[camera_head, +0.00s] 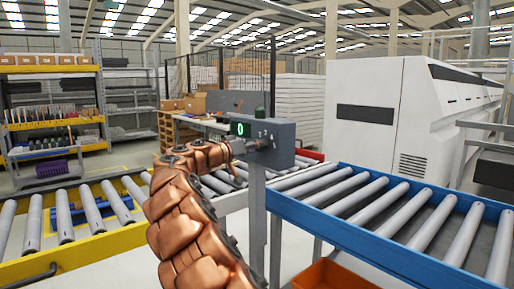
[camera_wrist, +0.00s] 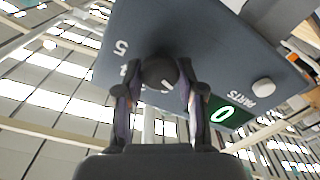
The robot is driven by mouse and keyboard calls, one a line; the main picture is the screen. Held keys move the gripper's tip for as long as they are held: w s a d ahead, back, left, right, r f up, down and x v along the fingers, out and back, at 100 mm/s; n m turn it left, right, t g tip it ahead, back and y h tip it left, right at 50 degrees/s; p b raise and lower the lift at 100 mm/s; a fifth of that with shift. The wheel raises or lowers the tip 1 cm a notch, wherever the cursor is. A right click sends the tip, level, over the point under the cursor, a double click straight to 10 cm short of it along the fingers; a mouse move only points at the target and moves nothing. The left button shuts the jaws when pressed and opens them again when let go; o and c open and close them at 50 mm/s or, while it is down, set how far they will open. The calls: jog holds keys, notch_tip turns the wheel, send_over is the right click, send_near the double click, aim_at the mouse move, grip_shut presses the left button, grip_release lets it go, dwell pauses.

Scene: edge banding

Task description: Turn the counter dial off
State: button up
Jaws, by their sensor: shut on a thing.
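The counter is a grey box (camera_head: 284,148) on a grey post, with a green lit display (camera_head: 240,129) that reads 0. In the wrist view its dark face (camera_wrist: 210,40) fills the top, tilted, with the display (camera_wrist: 222,113) at lower right. The round black dial (camera_wrist: 159,71) has a white pointer mark, with a "5" and a partly hidden digit to its left. My gripper (camera_wrist: 160,84) is shut on the dial, one finger on each side. In the head view my gripper (camera_head: 243,146) meets the box face; the dial is mostly hidden there.
A pale round button (camera_wrist: 262,87) sits by the "PARTS" label. A blue-framed roller conveyor (camera_head: 375,235) lies right and a yellow-framed one (camera_head: 85,232) left. An orange bin (camera_head: 333,275) is low in front. A large white machine (camera_head: 385,120) stands behind right.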

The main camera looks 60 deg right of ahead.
jog(key=shift+n, duration=0.7)
jog(key=o, duration=1.1)
jog(key=v, duration=1.2)
